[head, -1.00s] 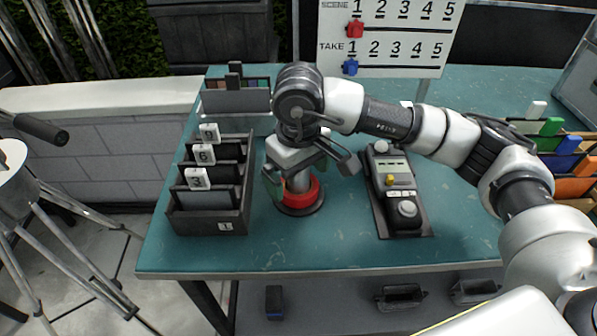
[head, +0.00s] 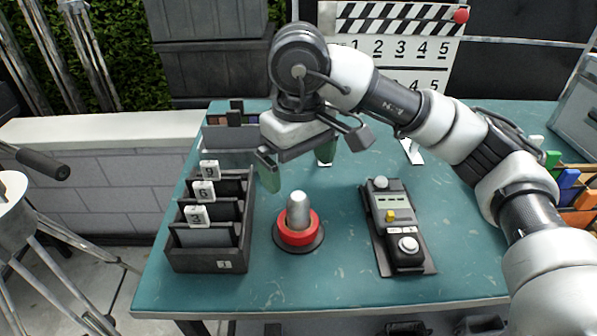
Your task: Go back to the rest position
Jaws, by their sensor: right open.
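My right gripper (head: 297,166) is open and empty. It hangs above and behind a silver cylinder-shaped knob with a red ring (head: 298,226) on a round dark base, apart from it. The knob stands upright on the teal table (head: 330,285). My right arm reaches in from the right side over the table. My left gripper is not in view.
A black slotted box (head: 208,262) with numbered tags stands left of the knob. A dark control box (head: 396,225) with buttons lies to its right. A clapperboard (head: 395,50) stands behind. Colored clips (head: 568,180) are at the right edge.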

